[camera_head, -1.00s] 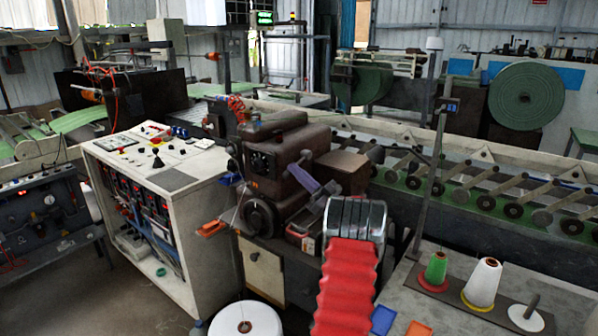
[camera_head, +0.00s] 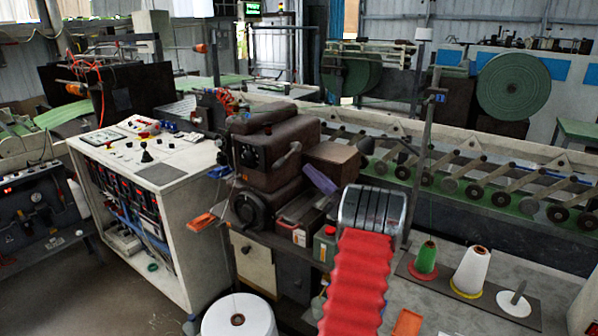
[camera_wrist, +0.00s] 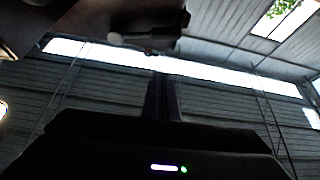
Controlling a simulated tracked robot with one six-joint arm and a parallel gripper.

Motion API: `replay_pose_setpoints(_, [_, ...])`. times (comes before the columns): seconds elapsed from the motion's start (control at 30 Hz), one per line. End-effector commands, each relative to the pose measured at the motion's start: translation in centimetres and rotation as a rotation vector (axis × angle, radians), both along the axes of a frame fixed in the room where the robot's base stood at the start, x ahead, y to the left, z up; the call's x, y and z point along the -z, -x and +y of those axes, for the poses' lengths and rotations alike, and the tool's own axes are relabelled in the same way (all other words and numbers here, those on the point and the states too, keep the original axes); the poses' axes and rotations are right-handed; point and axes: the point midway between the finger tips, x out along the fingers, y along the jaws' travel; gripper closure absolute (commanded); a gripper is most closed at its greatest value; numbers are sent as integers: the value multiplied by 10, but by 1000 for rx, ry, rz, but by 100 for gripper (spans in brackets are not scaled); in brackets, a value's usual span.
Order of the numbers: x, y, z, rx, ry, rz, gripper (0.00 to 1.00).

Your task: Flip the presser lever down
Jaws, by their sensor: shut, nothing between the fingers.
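The presser lever (camera_head: 286,156) looks like a short grey arm on the side of the brown sewing head (camera_head: 252,152). It slants up to the right, its knobbed end raised. My gripper (camera_head: 309,168) shows as narrow purple fingers behind my arm, to the right of the lever and a little lower. The fingers look apart from the lever. In the wrist view my gripper (camera_wrist: 163,84) is shut and empty, its fingers pointing up. Dark machine parts are above them, with a small pale part, possibly the lever (camera_wrist: 132,41), near the fingertips.
A brown box (camera_head: 333,157) stands right behind the gripper. A white control cabinet (camera_head: 165,172) is left of the sewing head. Thread cones, one green (camera_head: 426,262) and one white (camera_head: 472,272), stand on the table at right. An orange handle-like part (camera_head: 201,222) juts out at left.

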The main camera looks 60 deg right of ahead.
Motion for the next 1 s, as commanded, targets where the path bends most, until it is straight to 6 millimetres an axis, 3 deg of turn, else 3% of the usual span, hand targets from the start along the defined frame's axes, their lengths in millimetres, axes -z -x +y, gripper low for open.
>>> replay_pose_setpoints(0.1, [-1,19,0,3,1,-1,100])
replay_pose_setpoints(0.3, [-1,35,1,1,2,-1,100])
replay_pose_setpoints(1.0, [-2,35,2,-1,3,-2,100])
